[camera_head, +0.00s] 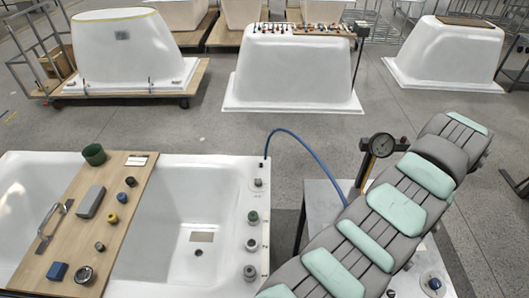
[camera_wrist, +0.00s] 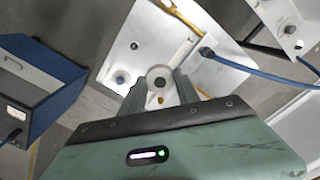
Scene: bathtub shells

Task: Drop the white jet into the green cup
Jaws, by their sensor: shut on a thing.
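The green cup (camera_head: 94,154) stands upright at the far end of a wooden board laid across the white tub. My gripper (camera_wrist: 160,88) shows in the wrist view, its two grey fingers shut on a pale round piece with a dark centre, the white jet (camera_wrist: 159,75). Behind the jet is a white surface, and I cannot tell whether they touch. In the head view my arm lies across the right side, and I cannot make out the gripper or the jet there. The cup does not show in the wrist view.
The wooden board (camera_head: 124,216) also carries a grey block (camera_head: 91,202), a blue block (camera_head: 57,272), a metal handle and several knobs. Several fittings line the tub's right rim (camera_head: 254,200). A blue hose (camera_head: 314,152) and a dial gauge (camera_head: 382,145) stand near my arm.

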